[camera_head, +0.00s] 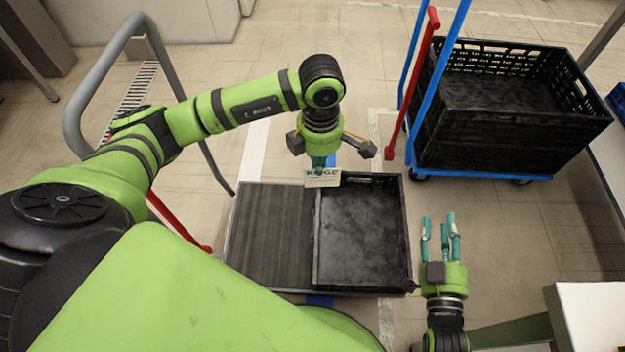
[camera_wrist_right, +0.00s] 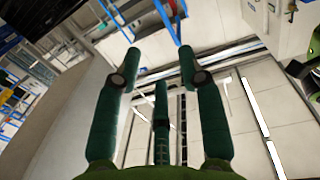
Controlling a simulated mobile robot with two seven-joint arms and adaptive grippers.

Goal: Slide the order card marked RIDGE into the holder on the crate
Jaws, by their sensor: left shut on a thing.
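My left gripper (camera_head: 320,163) is shut on a small pale card (camera_head: 322,182) with dark lettering; the print is partly blurred, with R and GE readable. The card is over the far left corner of an open black crate (camera_head: 405,235) and overlaps its far rim in the head view. I cannot tell whether it touches the rim, and I cannot make out the holder. My right gripper (camera_head: 441,228) is open and empty, right of the crate's near right side. Its spread fingers also show in the right wrist view (camera_wrist_right: 160,75), with nothing between them.
The crate is on the right part of a low cart with a bare dark deck (camera_head: 270,235) and a grey handle (camera_head: 75,105). A larger black crate (camera_head: 480,145) stands on a blue trolley (camera_head: 480,176) at upper right. A white surface (camera_head: 595,315) is at lower right.

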